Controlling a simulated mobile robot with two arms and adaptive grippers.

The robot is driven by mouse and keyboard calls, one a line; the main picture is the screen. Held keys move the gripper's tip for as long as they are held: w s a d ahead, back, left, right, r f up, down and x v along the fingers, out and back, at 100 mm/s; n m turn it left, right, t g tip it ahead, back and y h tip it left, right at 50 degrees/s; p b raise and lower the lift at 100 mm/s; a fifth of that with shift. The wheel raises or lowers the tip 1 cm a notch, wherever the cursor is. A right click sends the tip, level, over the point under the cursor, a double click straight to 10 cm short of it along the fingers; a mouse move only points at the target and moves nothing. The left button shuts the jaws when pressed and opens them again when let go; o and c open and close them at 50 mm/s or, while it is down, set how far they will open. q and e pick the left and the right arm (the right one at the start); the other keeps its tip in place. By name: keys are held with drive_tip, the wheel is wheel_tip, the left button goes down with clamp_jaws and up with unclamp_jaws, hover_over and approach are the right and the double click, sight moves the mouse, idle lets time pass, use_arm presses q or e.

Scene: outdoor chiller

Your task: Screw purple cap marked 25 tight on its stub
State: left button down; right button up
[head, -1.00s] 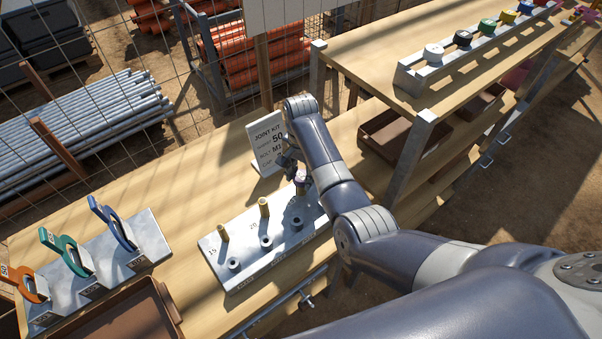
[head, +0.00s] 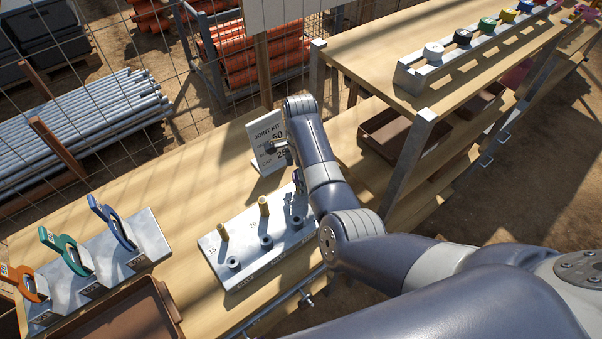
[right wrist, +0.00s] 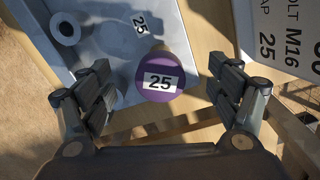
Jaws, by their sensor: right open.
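The purple cap (right wrist: 160,82) with its white "25" label shows face-on in the middle of the right wrist view. It sits over the end of a stub on the metal plate (right wrist: 115,45); how far down it is threaded cannot be told. My right gripper (right wrist: 161,75) is open, its two fingers apart to the left and right of the cap, not touching it. In the head view the right gripper (head: 280,149) is partly hidden behind my arm, above the right end of the plate (head: 245,270). My left gripper is out of view.
Brass stubs marked 15 (head: 223,232) and 20 (head: 264,207) stand on the plate. The joint kit sign (head: 266,138) is close behind the gripper. A raised shelf (head: 345,50) stands at right.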

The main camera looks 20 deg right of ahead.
wheel_tip(320, 180, up, 12)
idle(0.9)
wheel_tip(320, 180, down, 12)
drive_tip(key=shift+f, duration=0.1)
drive_tip(key=shift+n, duration=0.9)
